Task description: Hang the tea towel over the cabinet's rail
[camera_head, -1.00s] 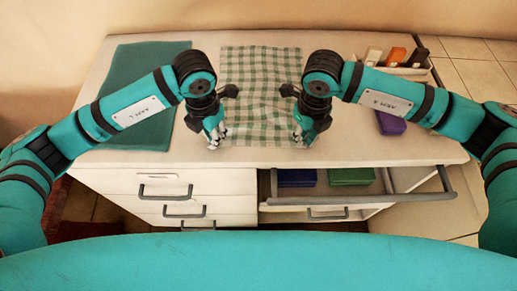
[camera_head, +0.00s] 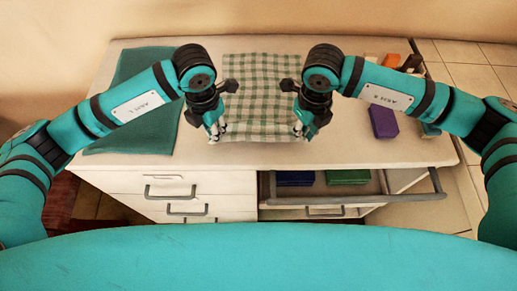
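The green-and-white checked tea towel (camera_head: 262,98) lies on the cabinet top, spread out between my arms with some wrinkles. My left gripper (camera_head: 217,131) points down at its near left corner. My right gripper (camera_head: 299,129) points down at its near right corner. The fingers overlap the towel's edges, and I cannot tell whether they are closed on the cloth. A long grey bar (camera_head: 400,197), which looks like the rail, runs along the front right of the white cabinet (camera_head: 345,153). It is bare.
A drawer below the top stands open, holding a blue item (camera_head: 295,178) and a green item (camera_head: 348,177). A plain green cloth (camera_head: 137,122) lies at the left of the top. A purple block (camera_head: 383,121) and a holder with several small items (camera_head: 392,61) are at the right.

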